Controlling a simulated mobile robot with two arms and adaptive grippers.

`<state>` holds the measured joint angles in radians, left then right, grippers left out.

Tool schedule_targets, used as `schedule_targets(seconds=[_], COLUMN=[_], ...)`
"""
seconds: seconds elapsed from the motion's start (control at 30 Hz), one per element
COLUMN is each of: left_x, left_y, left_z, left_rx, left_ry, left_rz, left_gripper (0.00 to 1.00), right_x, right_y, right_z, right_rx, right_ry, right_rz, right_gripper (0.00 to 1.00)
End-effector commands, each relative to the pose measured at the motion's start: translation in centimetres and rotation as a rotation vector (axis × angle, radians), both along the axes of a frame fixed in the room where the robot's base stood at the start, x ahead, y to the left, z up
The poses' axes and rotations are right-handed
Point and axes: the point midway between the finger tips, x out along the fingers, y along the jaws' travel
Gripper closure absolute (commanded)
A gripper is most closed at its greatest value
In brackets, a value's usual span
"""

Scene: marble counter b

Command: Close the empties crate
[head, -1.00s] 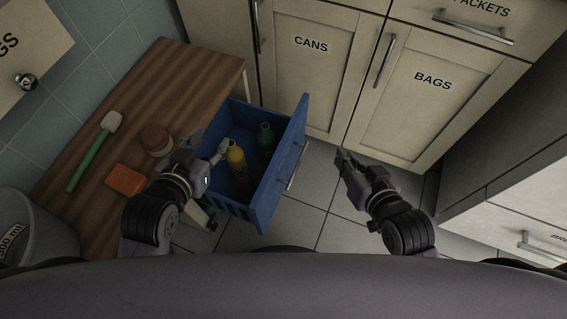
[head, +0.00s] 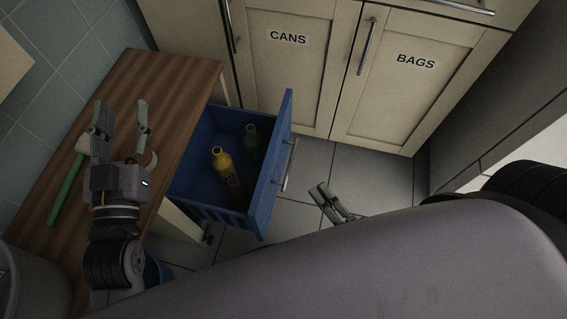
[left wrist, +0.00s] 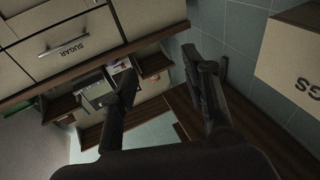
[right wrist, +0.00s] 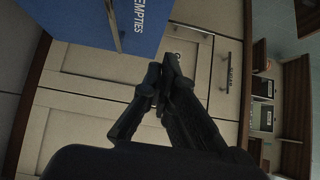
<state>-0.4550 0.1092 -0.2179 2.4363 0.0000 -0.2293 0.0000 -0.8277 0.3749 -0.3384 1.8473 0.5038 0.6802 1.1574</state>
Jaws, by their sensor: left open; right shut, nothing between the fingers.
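The blue empties crate (head: 266,190) is pulled out like a drawer from under the wooden counter, with a metal handle (head: 289,165) on its front. A yellow bottle (head: 222,163) and a green bottle (head: 251,139) stand inside it. In the right wrist view the crate's blue front (right wrist: 150,22) reads EMPTIES at the top. My left gripper (head: 122,117) is open and empty above the counter, left of the crate; it also shows in the left wrist view (left wrist: 160,75). My right gripper (head: 318,188) is shut and empty, right of the crate's front and apart from it.
The wooden counter (head: 165,85) holds a green-handled tool (head: 66,190) and a round brown item partly hidden by my left gripper. Cabinet doors marked CANS (head: 287,70) and BAGS (head: 400,90) stand behind. Tiled floor (head: 345,165) is clear right of the crate.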

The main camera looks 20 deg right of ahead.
Motion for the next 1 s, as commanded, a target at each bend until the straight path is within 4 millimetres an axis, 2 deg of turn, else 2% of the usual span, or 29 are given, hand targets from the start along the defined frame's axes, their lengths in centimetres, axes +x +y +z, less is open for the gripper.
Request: schedule_targets(seconds=[0.2, 0.4, 0.7, 1.0], left_x=[-0.9, -2.6, -5.0, -5.3], left_y=[-0.3, -0.3, -0.1, 0.0], left_z=[3.4, 6.7, 9.5, 9.9], left_rx=[-0.055, -0.111, -0.165, -0.174], left_ry=[-0.201, -0.4, -0.588, -0.614], left_rz=[-0.012, -0.024, -0.033, -0.034], left_gripper=[0.57, 0.57, 0.57, 0.57], right_x=[4.8, 8.5, 10.0, 10.1], right_y=[0.9, 2.0, 4.5, 4.9], right_z=[-0.1, -0.1, 0.0, 0.1], right_rx=[0.001, 0.003, -0.003, -0.004], right_ry=[-0.007, -0.003, -0.003, -0.001], right_rz=[-0.003, -0.002, 0.0, 0.0], right_gripper=[1.0, 1.0, 1.0, 1.0])
